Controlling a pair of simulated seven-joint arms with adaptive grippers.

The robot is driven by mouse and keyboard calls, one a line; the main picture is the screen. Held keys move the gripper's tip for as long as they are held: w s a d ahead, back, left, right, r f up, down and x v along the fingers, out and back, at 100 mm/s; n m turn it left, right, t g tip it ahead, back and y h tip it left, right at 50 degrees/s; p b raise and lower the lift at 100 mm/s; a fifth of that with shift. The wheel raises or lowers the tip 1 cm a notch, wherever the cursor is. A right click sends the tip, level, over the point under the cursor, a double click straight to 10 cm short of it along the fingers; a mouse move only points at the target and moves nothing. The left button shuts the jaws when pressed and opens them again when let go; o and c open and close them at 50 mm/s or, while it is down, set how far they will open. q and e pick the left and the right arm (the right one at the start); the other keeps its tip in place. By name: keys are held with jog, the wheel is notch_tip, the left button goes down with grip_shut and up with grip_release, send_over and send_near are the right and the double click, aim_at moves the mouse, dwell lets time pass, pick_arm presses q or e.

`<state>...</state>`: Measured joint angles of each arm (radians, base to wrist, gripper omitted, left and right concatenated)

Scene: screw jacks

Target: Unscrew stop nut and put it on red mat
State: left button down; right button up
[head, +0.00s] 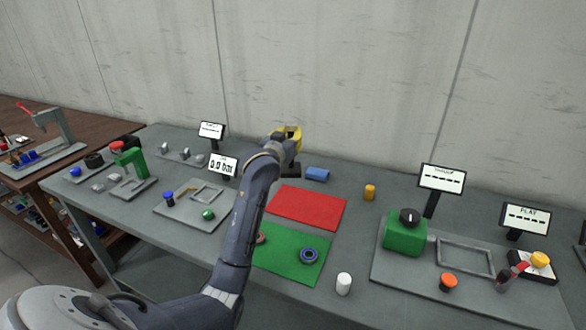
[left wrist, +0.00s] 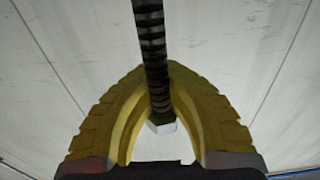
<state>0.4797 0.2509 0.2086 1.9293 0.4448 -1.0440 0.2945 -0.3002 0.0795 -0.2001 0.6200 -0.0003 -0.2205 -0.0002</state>
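My left gripper (head: 291,132) is at the back of the table, left of and behind the red mat (head: 306,206). In the left wrist view its yellow fingers (left wrist: 160,75) close in on both sides of a dark threaded rod (left wrist: 152,40). A pale hexagonal nut-like piece (left wrist: 162,127) sits at the rod's lower end, between the fingers, with gaps on both sides. I cannot tell whether it is the stop nut. In the head view the rod is hidden behind the gripper and arm. The red mat is bare. My right gripper is not in view.
A green mat (head: 285,262) in front of the red one carries a blue ring (head: 309,255) and a reddish piece (head: 261,237) partly behind my arm. A blue block (head: 317,174), an orange cylinder (head: 369,192) and a white cylinder (head: 344,283) stand nearby. Display signs stand left and right.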

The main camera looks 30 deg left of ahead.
aim_at(295, 163)
pick_arm(q)
jog(key=shift+f, duration=6.1)
jog(key=c, duration=1.6)
grip_release()
jog(key=shift+f, duration=0.1)
